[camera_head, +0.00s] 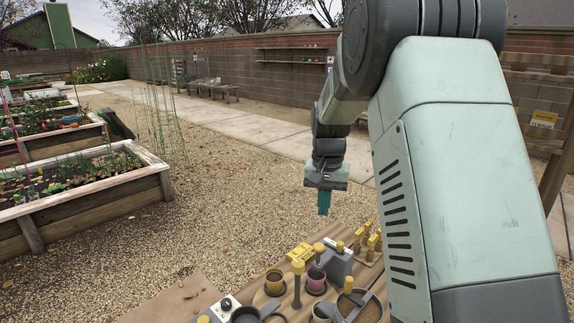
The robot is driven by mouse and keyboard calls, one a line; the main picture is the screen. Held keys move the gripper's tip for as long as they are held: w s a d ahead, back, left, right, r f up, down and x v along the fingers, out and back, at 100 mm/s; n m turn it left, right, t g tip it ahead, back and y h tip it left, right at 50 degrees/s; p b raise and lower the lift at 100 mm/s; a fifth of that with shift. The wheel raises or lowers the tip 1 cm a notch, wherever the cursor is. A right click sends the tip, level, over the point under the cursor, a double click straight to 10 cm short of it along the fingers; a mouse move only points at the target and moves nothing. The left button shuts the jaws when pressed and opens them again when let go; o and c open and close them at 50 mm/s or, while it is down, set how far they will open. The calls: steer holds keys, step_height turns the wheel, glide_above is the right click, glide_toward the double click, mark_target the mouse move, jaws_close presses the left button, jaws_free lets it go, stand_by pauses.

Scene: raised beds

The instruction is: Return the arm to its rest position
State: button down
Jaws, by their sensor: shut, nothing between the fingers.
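My gripper (324,203) hangs over the far edge of the wooden table, pointing down, with its teal fingers together. It is shut and holds nothing. It is apart from the things on the table and well above them. My arm comes in from the right and hides part of the table and the ground behind it.
The wooden table (206,291) bears a grey box (337,262), a pink pot (316,283), a brown pot (274,284), yellow-handled items and a white device with a knob (226,304). A planted raised bed (95,209) stands left on open gravel (230,180).

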steer(key=s+r+n+t, duration=0.2)
steer(key=s+r+t, duration=0.1)
steer(key=s+r, duration=1.2)
steer(key=s+n+t, duration=0.1)
steer(key=s+t, duration=0.1)
steer(key=s, duration=1.5)
steer(key=shift+s+d+f, duration=0.15)
steer(key=shift+s+d, duration=0.25)
